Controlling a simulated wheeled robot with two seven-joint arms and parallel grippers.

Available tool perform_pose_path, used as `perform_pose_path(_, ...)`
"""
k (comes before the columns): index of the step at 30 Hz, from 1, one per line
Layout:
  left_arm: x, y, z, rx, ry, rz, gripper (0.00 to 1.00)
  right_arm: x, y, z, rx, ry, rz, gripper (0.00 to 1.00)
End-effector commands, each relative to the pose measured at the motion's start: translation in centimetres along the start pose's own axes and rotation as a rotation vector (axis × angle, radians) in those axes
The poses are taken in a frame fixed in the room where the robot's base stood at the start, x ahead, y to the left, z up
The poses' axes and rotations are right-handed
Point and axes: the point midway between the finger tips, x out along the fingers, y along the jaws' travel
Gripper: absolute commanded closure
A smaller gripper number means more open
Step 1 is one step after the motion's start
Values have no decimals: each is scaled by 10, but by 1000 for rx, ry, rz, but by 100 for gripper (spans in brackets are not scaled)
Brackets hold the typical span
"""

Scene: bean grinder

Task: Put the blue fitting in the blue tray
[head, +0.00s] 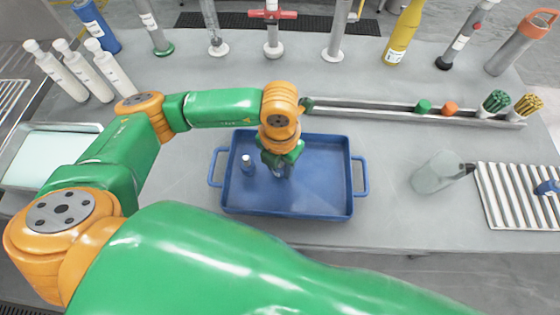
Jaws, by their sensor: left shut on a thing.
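The blue tray (325,205) lies on the grey table in the middle, with a handle at each side. My left gripper (279,169) points down over the middle of the tray, shut on a small blue thing, likely a blue fitting, which the fingers mostly hide. I cannot tell whether this held thing touches the tray floor. Another small blue fitting with a pale top (247,164) stands in the left part of the tray, apart from the gripper. My right gripper is not in view.
A long metal rail (370,111) with green and orange pieces runs behind the tray. A clear jar (435,172) and a striped rack (505,205) with a blue piece (546,187) are at the right. White bottles (63,77) stand at the left. The tray's right half is clear.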

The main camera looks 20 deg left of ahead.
Motion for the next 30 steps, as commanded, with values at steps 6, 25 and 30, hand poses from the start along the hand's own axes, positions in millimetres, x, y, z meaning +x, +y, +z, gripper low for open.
perform_pose_path(6,3,0,0,0,-1,0,100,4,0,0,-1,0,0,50)
perform_pose_path(25,-19,-1,1,0,-5,-1,29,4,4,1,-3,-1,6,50)
perform_pose_path(30,-64,-1,2,0,-7,-1,29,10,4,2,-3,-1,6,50)
